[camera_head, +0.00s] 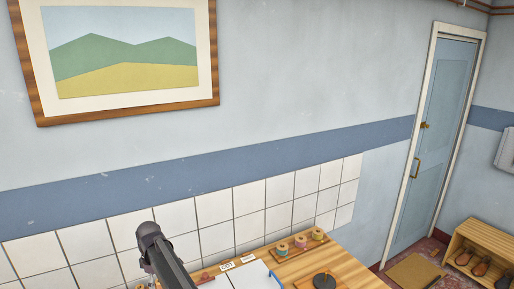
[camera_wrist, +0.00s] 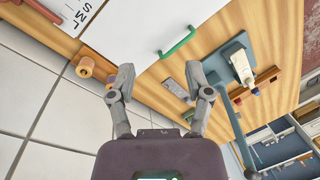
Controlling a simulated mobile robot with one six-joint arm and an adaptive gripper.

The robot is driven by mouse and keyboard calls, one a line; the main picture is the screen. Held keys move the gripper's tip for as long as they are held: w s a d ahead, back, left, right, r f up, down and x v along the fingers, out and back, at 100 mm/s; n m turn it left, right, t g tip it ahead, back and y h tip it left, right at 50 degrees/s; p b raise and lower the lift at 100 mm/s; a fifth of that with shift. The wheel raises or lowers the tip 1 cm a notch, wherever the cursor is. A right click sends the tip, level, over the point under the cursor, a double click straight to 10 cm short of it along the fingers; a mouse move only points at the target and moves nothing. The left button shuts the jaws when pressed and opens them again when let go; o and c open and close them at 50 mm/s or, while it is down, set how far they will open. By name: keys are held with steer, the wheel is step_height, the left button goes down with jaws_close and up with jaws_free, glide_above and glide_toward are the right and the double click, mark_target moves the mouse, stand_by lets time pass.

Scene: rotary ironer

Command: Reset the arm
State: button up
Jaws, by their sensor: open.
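My gripper (camera_wrist: 160,78) shows in the wrist view with its two grey fingers spread apart and nothing between them. It is over a wooden worktop (camera_wrist: 145,85), near a white panel with a green handle (camera_wrist: 178,43). In the head view, part of my dark grey arm (camera_head: 165,256) rises at the bottom, in front of the tiled wall and the worktop (camera_head: 345,272). The gripper's fingers cannot be made out in that view.
A teal stand (camera_wrist: 235,60), a grey block (camera_wrist: 174,88) and a wooden peg (camera_wrist: 85,67) are near the fingers. White tiles (camera_head: 180,217) line the wall. A door (camera_head: 440,130) and shoe shelf (camera_head: 482,250) are right.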

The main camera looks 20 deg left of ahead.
steer(key=w+d+f+m+b, duration=0.25)
steer(key=w+d, duration=0.35)
steer(key=d, duration=0.7)
steer(key=w+d+f+m+y+b, duration=0.15)
steer(key=w+d+m, duration=0.3)
steer(key=d, duration=0.75)
steer(key=w+d+f+m+h+b, duration=0.1)
steer(key=w+d+f+m+b, duration=0.15)
steer(key=w+d, duration=0.75)
steer(key=s+d+f+m+b, duration=0.1)
steer(key=s+d+f+m, duration=0.1)
steer(key=d, duration=1.1)
steer(key=s+d+f+m+t+b, duration=0.1)
steer(key=s+d+m, duration=0.3)
steer(key=d, duration=0.9)
steer(key=s+d+f+m+b, duration=0.2)
steer(key=s+d+m+b, duration=0.1)
steer(key=d, duration=1)
steer(key=s+m, duration=0.1)
steer(key=m, duration=0.1)
steer(key=shift+f+m+t, duration=0.3)
steer(key=shift+f+m, duration=0.05)
steer(key=shift+s+a+y, duration=0.1)
steer(key=shift+y, duration=0.15)
steer(key=shift+c, duration=0.6)
